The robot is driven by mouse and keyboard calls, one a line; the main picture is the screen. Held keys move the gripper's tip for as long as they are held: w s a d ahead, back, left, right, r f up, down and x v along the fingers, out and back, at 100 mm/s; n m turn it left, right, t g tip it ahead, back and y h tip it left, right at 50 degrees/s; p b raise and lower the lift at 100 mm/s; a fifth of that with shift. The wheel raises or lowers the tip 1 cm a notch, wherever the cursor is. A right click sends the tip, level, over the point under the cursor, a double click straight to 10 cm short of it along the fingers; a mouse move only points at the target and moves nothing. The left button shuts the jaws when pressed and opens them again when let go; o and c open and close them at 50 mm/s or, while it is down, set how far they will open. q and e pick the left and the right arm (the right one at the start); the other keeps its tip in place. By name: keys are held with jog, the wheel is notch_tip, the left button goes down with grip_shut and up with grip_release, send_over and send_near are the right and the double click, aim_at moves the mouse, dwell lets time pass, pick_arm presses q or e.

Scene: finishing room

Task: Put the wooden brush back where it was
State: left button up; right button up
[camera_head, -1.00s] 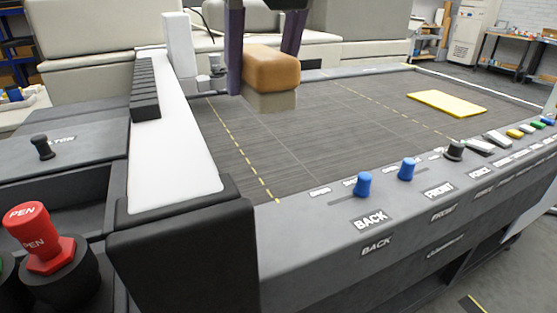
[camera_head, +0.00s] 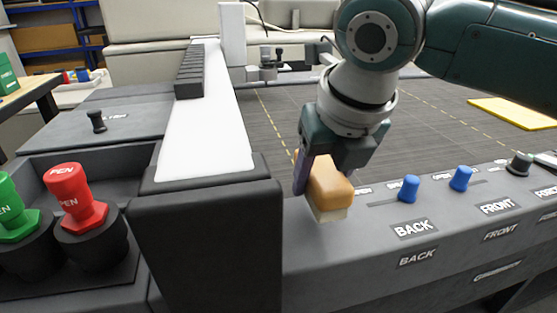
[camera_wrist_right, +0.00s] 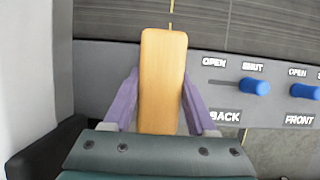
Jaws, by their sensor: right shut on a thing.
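The wooden brush (camera_head: 333,188) has a tan wooden body with a pale underside. My right gripper (camera_head: 318,172) is shut on it, with purple fingers on either side. In the head view the brush hangs by the left end of the grey control panel (camera_head: 385,245), just right of the black corner block. In the right wrist view the brush (camera_wrist_right: 163,80) sits lengthwise between the fingers, over the panel edge and the dark bed. Any gap beneath it is hard to judge. My left gripper does not show.
Blue knobs (camera_head: 409,188) stick up right of the brush. A white rail (camera_head: 207,130) with a black ribbed strip lies left. Red (camera_head: 75,195) and green (camera_head: 12,205) pen holders stand at the far left. A yellow sheet (camera_head: 512,112) lies on the otherwise open dark bed.

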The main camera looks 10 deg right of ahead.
aim_at(329, 176)
jog(key=shift+f, duration=1.75)
jog(key=shift+f+b, duration=0.15)
jog(key=shift+b, duration=0.15)
jog(key=o, duration=1.3)
jog(key=p+v, duration=0.2)
jog(key=v, duration=0.9)
jog(key=shift+w, duration=0.15)
jog(key=shift+p+v, duration=0.3)
jog(key=shift+v, duration=0.45)
